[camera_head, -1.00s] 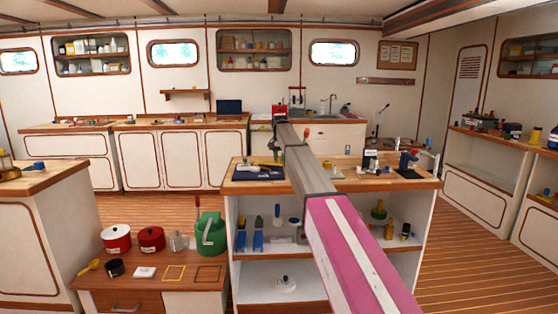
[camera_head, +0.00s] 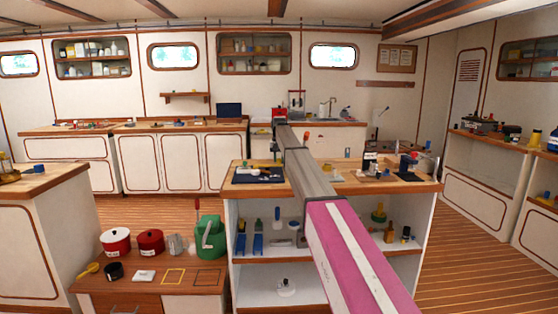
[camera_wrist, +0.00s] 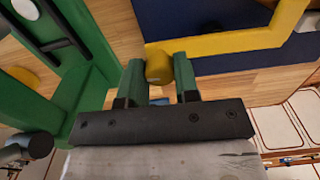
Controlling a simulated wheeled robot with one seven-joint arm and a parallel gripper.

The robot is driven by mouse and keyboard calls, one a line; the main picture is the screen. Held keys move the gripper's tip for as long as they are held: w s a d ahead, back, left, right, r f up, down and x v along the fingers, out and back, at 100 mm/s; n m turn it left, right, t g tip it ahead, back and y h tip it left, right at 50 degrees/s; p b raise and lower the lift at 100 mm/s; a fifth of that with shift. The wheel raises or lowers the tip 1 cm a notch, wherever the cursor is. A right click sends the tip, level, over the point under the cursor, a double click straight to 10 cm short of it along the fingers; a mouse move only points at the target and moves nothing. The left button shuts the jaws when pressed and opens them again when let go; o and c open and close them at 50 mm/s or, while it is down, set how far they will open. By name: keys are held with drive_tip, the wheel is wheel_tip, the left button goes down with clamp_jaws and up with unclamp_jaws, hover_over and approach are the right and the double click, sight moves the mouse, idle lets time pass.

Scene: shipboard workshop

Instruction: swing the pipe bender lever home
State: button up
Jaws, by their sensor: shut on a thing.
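In the wrist view, my gripper (camera_wrist: 159,80) has its two green fingers on either side of a short yellow knob (camera_wrist: 159,66). It is shut on this knob. How the bar joins the green frame is not visible. In the head view my arm hides most of the gripper and its surroundings.
In the head view, a wooden-topped island (camera_head: 430,186) carries a dark blue mat (camera_head: 243,178) and small tools. The floor (camera_head: 480,250) at right is clear.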

drive_tip(key=o, duration=0.9)
drive_tip(key=shift+o, duration=0.2)
drive_tip(key=shift+r, duration=0.15)
wheel_tip(320, 180, up, 11)
drive_tip(key=shift+f, duration=0.2)
